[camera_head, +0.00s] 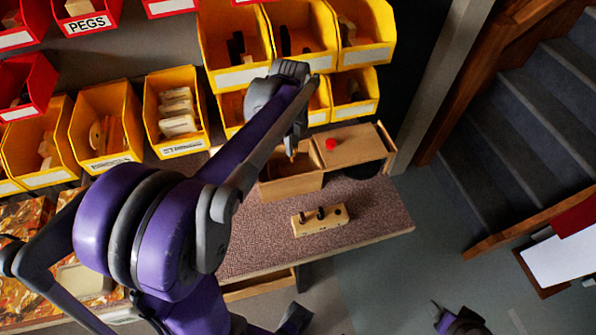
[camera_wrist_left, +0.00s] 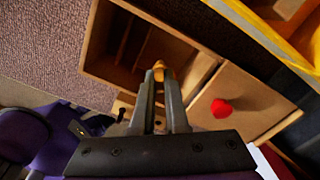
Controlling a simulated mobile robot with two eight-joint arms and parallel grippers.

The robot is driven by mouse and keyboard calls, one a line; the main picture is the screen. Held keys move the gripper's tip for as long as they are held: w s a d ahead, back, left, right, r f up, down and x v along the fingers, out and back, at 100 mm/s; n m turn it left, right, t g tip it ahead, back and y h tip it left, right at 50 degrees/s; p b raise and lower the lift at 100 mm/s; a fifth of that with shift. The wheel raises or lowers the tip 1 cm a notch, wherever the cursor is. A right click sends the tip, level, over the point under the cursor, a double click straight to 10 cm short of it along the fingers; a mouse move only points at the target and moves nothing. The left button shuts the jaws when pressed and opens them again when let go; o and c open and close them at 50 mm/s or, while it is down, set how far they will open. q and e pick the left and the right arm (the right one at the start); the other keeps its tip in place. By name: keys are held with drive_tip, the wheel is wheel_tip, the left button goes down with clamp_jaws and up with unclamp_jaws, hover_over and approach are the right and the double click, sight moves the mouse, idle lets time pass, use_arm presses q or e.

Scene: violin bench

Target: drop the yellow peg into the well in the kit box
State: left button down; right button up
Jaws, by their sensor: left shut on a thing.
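The wooden kit box (camera_head: 290,188) stands on the bench. Its left part is open, and a lid with a red knob (camera_head: 331,144) lies over its right part. In the left wrist view the open part (camera_wrist_left: 98,45) shows inner dividers, with a narrow compartment near the fingertips. My left gripper (camera_head: 294,148) is shut on the yellow peg (camera_wrist_left: 158,64), and only the peg's end shows beyond the fingers. The peg is above the open part, near the lid side. I cannot tell whether its lower end is inside the well.
A small wooden block (camera_head: 320,228) with dark pegs lies in front of the box on the bench (camera_head: 370,209). Yellow bins (camera_head: 179,148) stand behind and left. Bare bench lies around the block. Stairs are at right.

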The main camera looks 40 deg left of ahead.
use_arm(q)
drive_tip(key=c, duration=0.8)
unclamp_jaws()
drive_tip(key=shift+c, duration=0.2)
wheel_tip(320, 180, up, 11)
drive_tip(key=p, duration=0.1)
drive_tip(key=s+d+f+n+t+p, duration=0.1)
drive_tip(key=s+d+f+n+t, duration=0.1)
drive_tip(key=s+d+f+n, duration=0.3)
drive_tip(key=s+d+f+n+t+p, duration=0.1)
drive_tip(key=s+d+f+n+t, duration=0.2)
drive_tip(key=s+d+n, duration=0.6)
drive_tip(key=f+n, duration=0.1)
drive_tip(key=n, duration=0.4)
drive_tip(key=shift+d+f, duration=0.3)
drive_tip(key=shift+f, duration=0.1)
